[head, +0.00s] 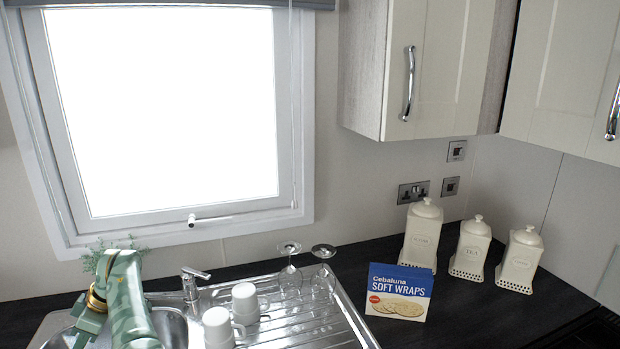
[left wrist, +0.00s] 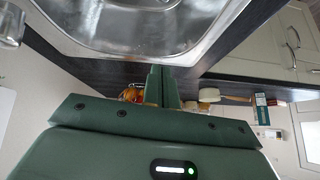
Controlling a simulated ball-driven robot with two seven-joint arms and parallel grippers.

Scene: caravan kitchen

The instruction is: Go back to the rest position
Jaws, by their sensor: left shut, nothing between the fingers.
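My left arm (head: 125,300) rises at the lower left of the head view, in front of the sink, with a gold ring at its joint. Its fingers cannot be made out there. In the left wrist view my left gripper (left wrist: 162,72) shows its two dark green fingers together, with nothing between them. The fingertips lie near the dark worktop edge, close to the sink basin in the picture. My right gripper is in neither view.
The steel sink drainer (head: 335,322) holds white mugs (head: 245,300) and upturned glasses (head: 290,275). A soft wraps box (head: 400,292) and white canisters (head: 422,238) stand on the dark worktop (head: 460,320). A tap (head: 192,282) stands close to my left arm.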

